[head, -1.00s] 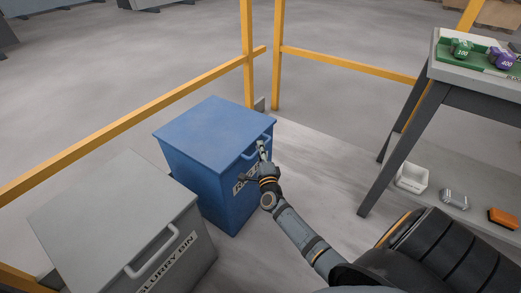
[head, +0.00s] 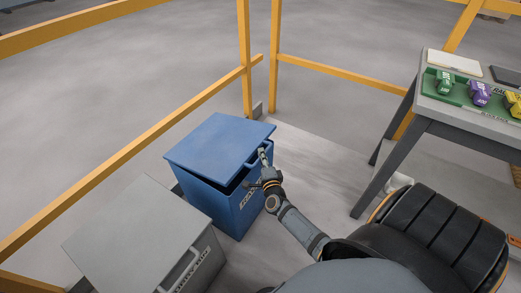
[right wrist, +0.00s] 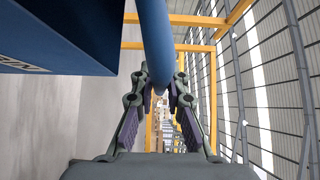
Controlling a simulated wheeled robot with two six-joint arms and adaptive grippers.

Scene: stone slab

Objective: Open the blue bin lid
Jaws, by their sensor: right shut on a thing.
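The blue bin (head: 229,211) stands on the floor left of the middle in the head view, a label on its front. Its flat blue lid (head: 218,142) is raised a little along the front, with a dark gap below, and the back edge stays low. My right gripper (head: 263,157) is at the lid's front right edge, shut on the handle. In the right wrist view the blue handle bar (right wrist: 155,42) runs down between the fingers of the right gripper (right wrist: 159,88). My left gripper is in neither view.
A grey bin (head: 137,235) stands close at the left. Yellow railing (head: 130,158) runs behind the bins. A grey table (head: 475,123) at the right carries a green tray (head: 461,98) with several coloured weights.

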